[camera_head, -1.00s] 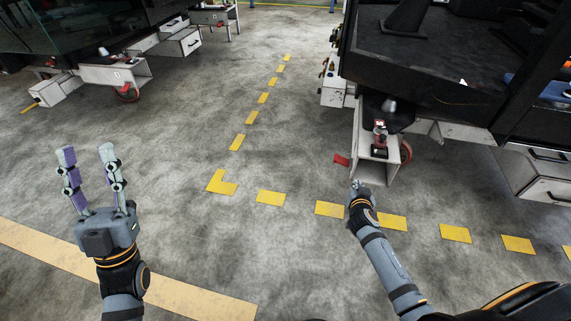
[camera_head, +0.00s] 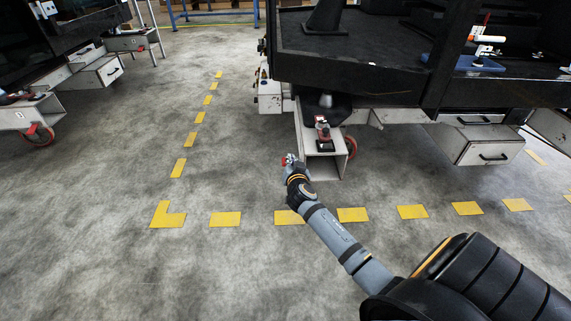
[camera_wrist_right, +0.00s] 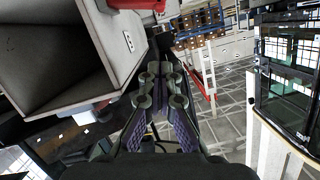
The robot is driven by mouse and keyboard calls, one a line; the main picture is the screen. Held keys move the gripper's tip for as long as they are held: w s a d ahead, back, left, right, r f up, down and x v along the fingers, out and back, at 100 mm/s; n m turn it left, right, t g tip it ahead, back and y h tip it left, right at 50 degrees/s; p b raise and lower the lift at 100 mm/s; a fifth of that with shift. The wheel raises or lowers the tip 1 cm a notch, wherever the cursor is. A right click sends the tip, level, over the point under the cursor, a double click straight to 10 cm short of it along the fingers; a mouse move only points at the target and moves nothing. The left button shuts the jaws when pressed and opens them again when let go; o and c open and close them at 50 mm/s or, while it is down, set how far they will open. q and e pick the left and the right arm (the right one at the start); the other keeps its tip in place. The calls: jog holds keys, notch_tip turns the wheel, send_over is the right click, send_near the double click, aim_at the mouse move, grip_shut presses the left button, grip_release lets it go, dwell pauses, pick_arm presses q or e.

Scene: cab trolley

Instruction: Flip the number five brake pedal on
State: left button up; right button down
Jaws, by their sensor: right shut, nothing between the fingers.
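The red brake pedal (camera_head: 287,159) shows at the left front edge of the grey caster housing under the trolley, largely hidden by my right gripper. In the right wrist view a red part (camera_wrist_right: 136,4) shows at the top edge, beside the housing's side plate. A small label (camera_wrist_right: 129,41) on that plate is too small to read. My right gripper (camera_head: 292,165) is at the pedal in the head view; I cannot tell whether it touches. Its fingers (camera_wrist_right: 163,75) are shut and empty in the wrist view. My left gripper is out of view.
The grey housing (camera_head: 327,168) stands right of my gripper, with a red caster wheel (camera_head: 351,147) behind it. The dark trolley deck (camera_head: 370,75) overhangs it. Another trolley with a red wheel (camera_head: 38,136) is at left. The floor between is clear, with yellow dashes (camera_head: 226,219).

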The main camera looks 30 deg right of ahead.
jog(key=b+x, duration=0.2)
jog(key=x, duration=0.4)
jog(key=shift+s+f, duration=0.1)
jog(key=shift+f, duration=0.1)
jog(key=f+b, duration=0.1)
jog(key=a+f+b, duration=0.1)
jog(key=f, duration=0.1)
jog(key=shift+a+f, duration=0.1)
jog(key=shift+f, duration=0.15)
